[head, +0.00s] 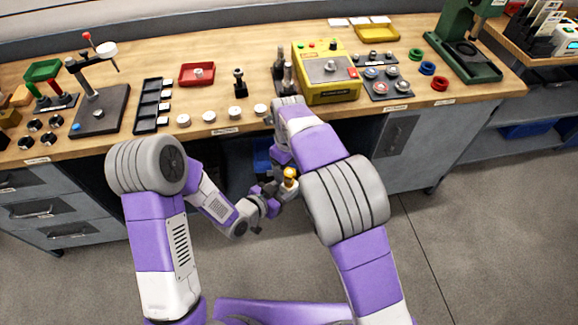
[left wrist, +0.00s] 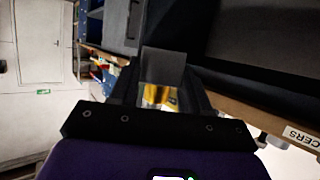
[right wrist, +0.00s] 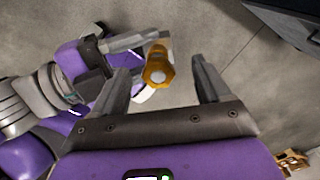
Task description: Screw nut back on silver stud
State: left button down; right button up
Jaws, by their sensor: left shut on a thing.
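A gold-coloured piece with a grey centre, perhaps the nut (right wrist: 158,68), is held in my left gripper (head: 276,188), below the front edge of the bench. In the left wrist view, yellow shows between the closed left fingers (left wrist: 160,92). My right gripper (right wrist: 160,66) is open, its fingers on either side of the gold piece and apart from it. In the head view the right fingers are mostly hidden by the arm. I cannot tell a silver stud for sure; a silver knob (head: 331,66) stands on the yellow box (head: 318,93).
The wooden bench (head: 215,130) carries a red tray (head: 184,82), a black slotted rack (head: 142,118), white round pieces and coloured rings. A green press (head: 468,62) stands at the right. Grey cabinets are below the bench; the floor in front is clear.

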jog(key=o, duration=0.4)
jog(key=n, duration=1.1)
jog(key=shift+n, duration=0.3)
jog(key=n, duration=0.5)
jog(key=shift+n, duration=0.3)
jog(key=n, duration=0.7)
jog(key=shift+c, duration=0.6)
